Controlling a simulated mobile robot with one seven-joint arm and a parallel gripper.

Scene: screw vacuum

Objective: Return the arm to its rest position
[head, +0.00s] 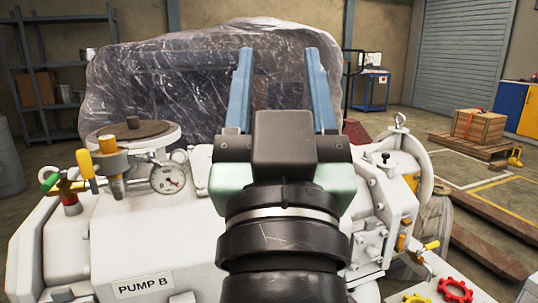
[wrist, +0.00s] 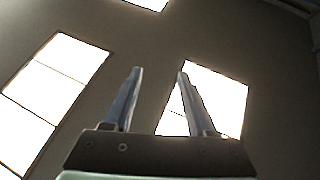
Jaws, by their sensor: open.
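My gripper (head: 279,75) stands upright in the middle of the head view, with its two blue fingers pointing up and spread apart. It is open, and nothing shows between the fingers. In the wrist view my gripper (wrist: 155,85) also shows both fingers apart and empty, against a dark wall or ceiling with bright windows (wrist: 205,97). My arm's dark wrist rises from the bottom of the head view in front of the white pump (head: 95,240) labelled PUMP B, and hides its middle part.
The pump carries a pressure gauge (head: 168,178) and yellow-handled valves (head: 85,164) at left. A plastic-wrapped bulk (head: 140,90) stands behind. Red and yellow knobs (head: 455,290) lie at lower right. A crate (head: 478,127) sits on a pallet at right. Open floor shows at right.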

